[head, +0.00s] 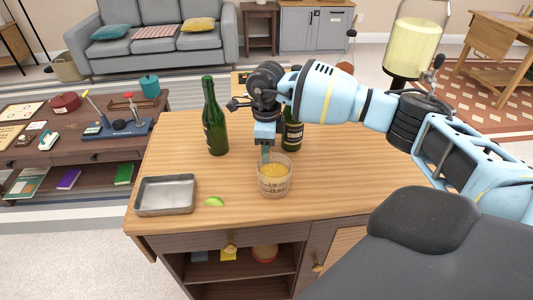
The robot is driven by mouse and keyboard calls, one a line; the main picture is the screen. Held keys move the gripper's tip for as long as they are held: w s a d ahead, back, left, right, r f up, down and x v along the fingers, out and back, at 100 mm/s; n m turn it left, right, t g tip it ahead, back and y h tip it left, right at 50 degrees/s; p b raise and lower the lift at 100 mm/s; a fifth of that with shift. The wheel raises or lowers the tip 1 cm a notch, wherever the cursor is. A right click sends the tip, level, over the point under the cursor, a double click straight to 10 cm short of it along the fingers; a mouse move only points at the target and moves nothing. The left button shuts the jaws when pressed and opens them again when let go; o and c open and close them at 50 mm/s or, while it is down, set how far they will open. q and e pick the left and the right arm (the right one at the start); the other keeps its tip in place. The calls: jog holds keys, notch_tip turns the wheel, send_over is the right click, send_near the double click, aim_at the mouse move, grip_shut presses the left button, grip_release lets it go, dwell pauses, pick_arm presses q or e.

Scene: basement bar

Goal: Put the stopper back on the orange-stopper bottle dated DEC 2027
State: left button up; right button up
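A green bottle (215,118) stands upright at the left of the wooden counter, with no orange stopper visible on it. A second dark bottle (293,134) stands behind my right gripper; its upper part is hidden by the arm. I cannot read a date on either label. My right gripper (265,152) points down over the back rim of a glass (273,180) with orange-yellow contents. Its fingers are seen edge-on, so I cannot tell whether they are open or hold anything. No loose orange stopper is clearly visible. My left gripper is out of view.
A metal tray (166,211) and a lime wedge (214,202) lie at the counter's front left. A drink dispenser (412,45) with pale yellow liquid stands at the back right. The counter right of the glass is clear. A side table (60,150) stands left.

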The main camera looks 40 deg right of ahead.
jog(key=c, duration=0.8)
jog(key=shift+r, duration=0.1)
notch_tip(320, 180, up, 10)
dwell(0.3)
